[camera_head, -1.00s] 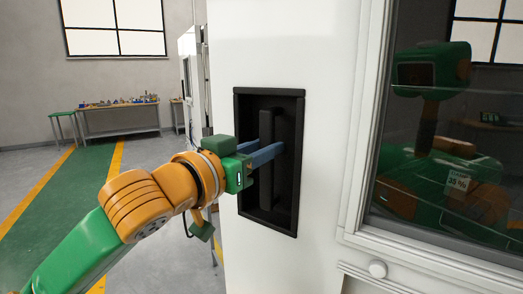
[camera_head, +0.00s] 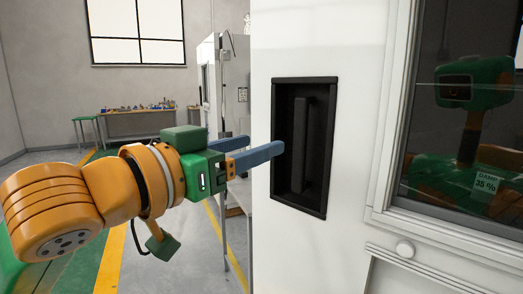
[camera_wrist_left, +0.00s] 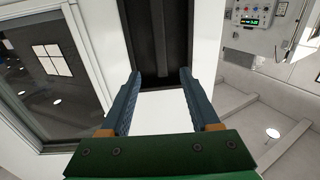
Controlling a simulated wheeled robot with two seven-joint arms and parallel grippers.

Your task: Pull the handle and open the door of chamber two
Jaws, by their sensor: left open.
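The white chamber door (camera_head: 295,245) has a black recessed frame with a dark vertical handle bar (camera_head: 301,145) inside it. In the left wrist view the handle (camera_wrist_left: 162,35) lies beyond the fingertips. My left gripper (camera_head: 265,150) is to the left of the handle, its blue fingers apart. One fingertip overlaps the recess edge in the head view. In the left wrist view the open gripper (camera_wrist_left: 158,75) has nothing between its fingers, and the handle is clear of them. My right gripper is not in view.
A glass window (camera_head: 460,130) with a reflection of me is right of the handle.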

